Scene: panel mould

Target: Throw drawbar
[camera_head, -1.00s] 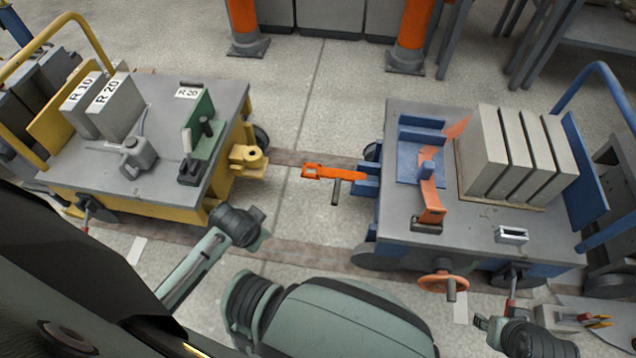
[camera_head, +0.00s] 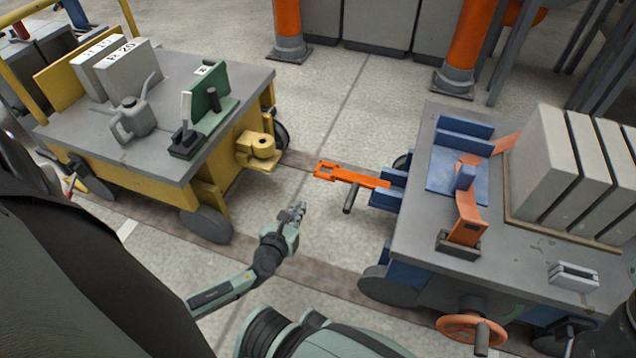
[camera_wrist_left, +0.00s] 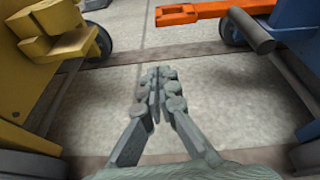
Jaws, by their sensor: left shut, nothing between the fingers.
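The orange drawbar (camera_head: 350,178) sticks out leftward from the blue cart (camera_head: 420,270), with a dark handle (camera_head: 350,198) hanging from it. Its end is apart from the yellow coupling block (camera_head: 258,150) on the yellow cart (camera_head: 160,165). My left gripper (camera_head: 298,212) is shut and empty in the gap between the carts, below and left of the drawbar. In the left wrist view the shut fingers (camera_wrist_left: 160,85) point toward the gap, with the drawbar (camera_wrist_left: 205,10) beyond them at the top right. I do not make out my right gripper.
The blue cart carries several grey slabs (camera_head: 570,170) and an orange lever (camera_head: 467,215); an orange handwheel (camera_head: 470,332) is on its near side. The yellow cart carries a grey can (camera_head: 133,120) and a green fixture (camera_head: 205,105). Floor between the carts is clear.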

